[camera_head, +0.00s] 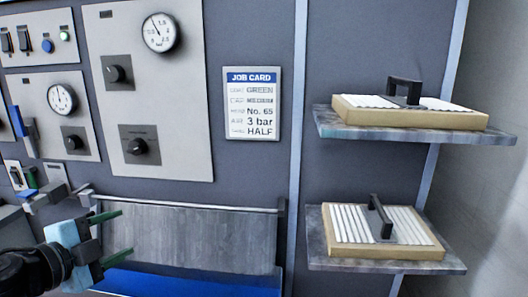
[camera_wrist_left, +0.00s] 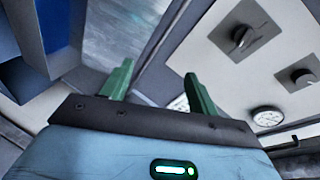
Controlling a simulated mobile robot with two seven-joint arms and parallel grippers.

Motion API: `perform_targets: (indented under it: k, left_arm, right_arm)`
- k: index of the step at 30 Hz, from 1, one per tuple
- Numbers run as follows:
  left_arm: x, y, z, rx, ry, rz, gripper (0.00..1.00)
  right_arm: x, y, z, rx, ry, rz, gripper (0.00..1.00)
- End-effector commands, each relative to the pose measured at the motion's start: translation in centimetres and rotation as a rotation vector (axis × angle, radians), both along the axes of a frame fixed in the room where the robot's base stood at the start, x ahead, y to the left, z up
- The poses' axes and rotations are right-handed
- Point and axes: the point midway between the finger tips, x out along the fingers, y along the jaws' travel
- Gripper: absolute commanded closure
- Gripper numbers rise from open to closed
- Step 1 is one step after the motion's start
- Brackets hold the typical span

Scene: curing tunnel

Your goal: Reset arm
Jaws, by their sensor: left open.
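My left gripper (camera_head: 127,231) comes in at the lower left in the head view. It has a light blue body and two green fingers. It is open, with nothing between the fingers, in front of a grey metal panel with a rail (camera_head: 190,236). In the left wrist view the two green fingers (camera_wrist_left: 158,72) stand apart and the space between them is empty. My right gripper is in neither view.
A control panel (camera_head: 190,95) with gauges and black knobs is on the wall. A job card (camera_head: 252,105) hangs beside it. At right, two shelves hold handled, ribbed wooden-framed blocks (camera_head: 410,118) (camera_head: 345,222). A blue surface (camera_head: 190,283) lies below the metal panel.

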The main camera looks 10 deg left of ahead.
Motion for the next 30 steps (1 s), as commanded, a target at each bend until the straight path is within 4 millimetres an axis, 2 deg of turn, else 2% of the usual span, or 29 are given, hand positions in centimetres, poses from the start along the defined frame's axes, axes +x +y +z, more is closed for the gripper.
perform_targets:
  k: [1,7,14,20,23,30]
  left_arm:
    - [0.1,-1.2,-1.7,-0.048,0.032,-0.021,0.40]
    - [-0.7,-5.2,-8.5,-0.222,0.146,-0.070,0.40]
    - [-3.9,-9.0,-15.8,-0.431,0.265,-0.051,0.40]
    - [-8.4,-11.7,-21.6,-0.608,0.363,0.028,0.40]
    - [-11.3,-12.8,-24.2,-0.691,0.411,0.088,0.40]
    - [-19.9,-15.2,-29.9,-0.864,0.523,0.283,0.40]
  right_arm:
    - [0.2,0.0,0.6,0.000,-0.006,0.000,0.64]
    - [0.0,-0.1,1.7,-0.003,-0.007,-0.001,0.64]
    - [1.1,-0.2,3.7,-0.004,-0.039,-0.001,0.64]
    - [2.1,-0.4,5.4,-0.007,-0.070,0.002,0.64]
    - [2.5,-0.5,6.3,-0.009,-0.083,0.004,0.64]
    - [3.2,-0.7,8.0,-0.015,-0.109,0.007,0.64]
